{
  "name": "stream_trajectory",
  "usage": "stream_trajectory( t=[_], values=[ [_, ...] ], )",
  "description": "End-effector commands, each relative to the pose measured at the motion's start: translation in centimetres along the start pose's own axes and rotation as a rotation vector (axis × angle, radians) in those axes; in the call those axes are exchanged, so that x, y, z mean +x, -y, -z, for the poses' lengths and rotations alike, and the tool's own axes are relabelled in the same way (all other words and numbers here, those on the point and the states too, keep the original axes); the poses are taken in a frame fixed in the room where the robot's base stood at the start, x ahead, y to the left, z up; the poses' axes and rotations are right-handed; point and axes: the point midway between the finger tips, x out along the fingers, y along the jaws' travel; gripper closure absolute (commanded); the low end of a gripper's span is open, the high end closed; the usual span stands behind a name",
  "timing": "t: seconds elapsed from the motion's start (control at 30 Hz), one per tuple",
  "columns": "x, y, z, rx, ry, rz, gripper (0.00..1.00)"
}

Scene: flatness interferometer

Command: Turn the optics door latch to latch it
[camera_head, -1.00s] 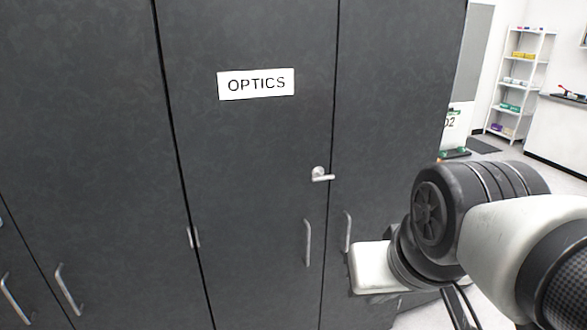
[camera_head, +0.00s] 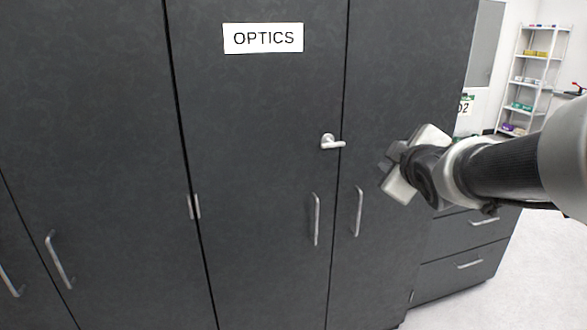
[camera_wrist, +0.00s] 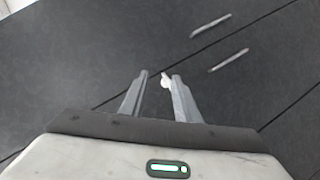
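The OPTICS door (camera_head: 262,110) is a dark, closed panel with a white label (camera_head: 263,38). Its latch (camera_head: 331,142) is a small silver lever near the right edge. The lever lies about level, with its end pointing right to the seam with the neighbouring door. My gripper (camera_head: 386,163) is to the right of the latch and slightly lower in the head view, apart from it. In the wrist view my gripper (camera_wrist: 158,76) has two separated fingers and nothing held. The pale latch (camera_wrist: 165,80) shows beyond the fingertips, close to the right finger, partly hidden.
Vertical bar handles on the OPTICS door (camera_head: 316,219) and the neighbouring door (camera_head: 358,211) stand out below the latch. Drawers (camera_head: 460,265) are at lower right. A white shelf (camera_head: 527,80) stands far back, with open floor (camera_head: 520,285) before it.

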Motion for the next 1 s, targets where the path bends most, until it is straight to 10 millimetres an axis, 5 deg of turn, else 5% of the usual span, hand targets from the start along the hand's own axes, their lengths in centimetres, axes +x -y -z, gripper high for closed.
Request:
stream_trajectory(
  t=[0.03, 0.2, 0.57, 1.0],
  values=[
    [3.4, 2.0, -1.1, -0.120, -0.067, -0.036, 0.71],
    [8.2, 4.2, 0.4, -0.452, -0.294, -0.151, 0.71],
    [10.7, 5.5, 2.4, -0.617, -0.431, -0.216, 0.71],
    [18.9, 4.9, 6.5, -0.614, -0.429, -0.215, 0.71]
  ],
)
